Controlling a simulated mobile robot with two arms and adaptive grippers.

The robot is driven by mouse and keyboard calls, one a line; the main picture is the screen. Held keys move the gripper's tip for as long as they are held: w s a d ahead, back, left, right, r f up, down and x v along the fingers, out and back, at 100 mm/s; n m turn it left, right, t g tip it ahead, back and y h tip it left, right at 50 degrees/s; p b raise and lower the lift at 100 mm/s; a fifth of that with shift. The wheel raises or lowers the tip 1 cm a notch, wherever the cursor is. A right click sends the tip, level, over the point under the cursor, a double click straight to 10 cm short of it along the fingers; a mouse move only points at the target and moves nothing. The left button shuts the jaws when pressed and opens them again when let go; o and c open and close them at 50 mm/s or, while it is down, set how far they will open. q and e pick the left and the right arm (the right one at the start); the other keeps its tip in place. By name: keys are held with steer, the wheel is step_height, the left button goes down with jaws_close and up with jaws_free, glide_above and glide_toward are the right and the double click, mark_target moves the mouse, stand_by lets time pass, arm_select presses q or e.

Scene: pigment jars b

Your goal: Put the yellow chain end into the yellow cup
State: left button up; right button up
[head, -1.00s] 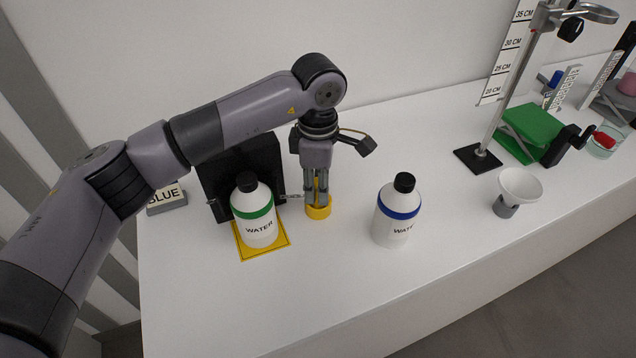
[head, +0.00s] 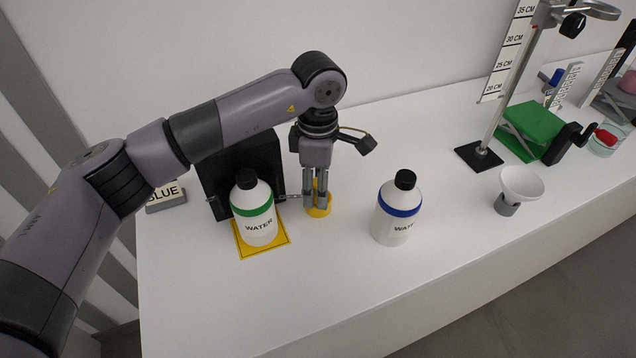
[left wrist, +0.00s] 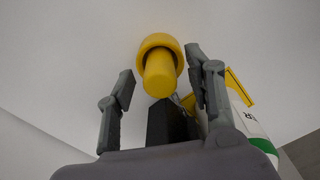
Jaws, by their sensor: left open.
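The yellow cup (head: 318,211) stands on the white table between two water bottles. In the left wrist view the yellow chain end (left wrist: 160,78) is a yellow cylinder lined up with the round cup (left wrist: 148,42), its far end overlapping the cup's opening. It looks seated in the cup, but the depth is hard to tell. My left gripper (head: 315,203) points down over the cup. Its fingers are open, one on each side of the chain end, with gaps visible in the wrist view. A thin chain (head: 292,197) runs left from there. My right gripper is out of view.
A green-banded bottle (head: 254,215) stands on a yellow mat (head: 279,241) close left of the gripper, before a black block (head: 215,170). A blue-banded bottle (head: 398,215) stands to the right. A white funnel (head: 522,183) and stand are farther right. The front table is clear.

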arm_select(q)
step_height(320, 180, up, 12)
stand_by(0.4)
steer(key=shift+f, duration=0.15)
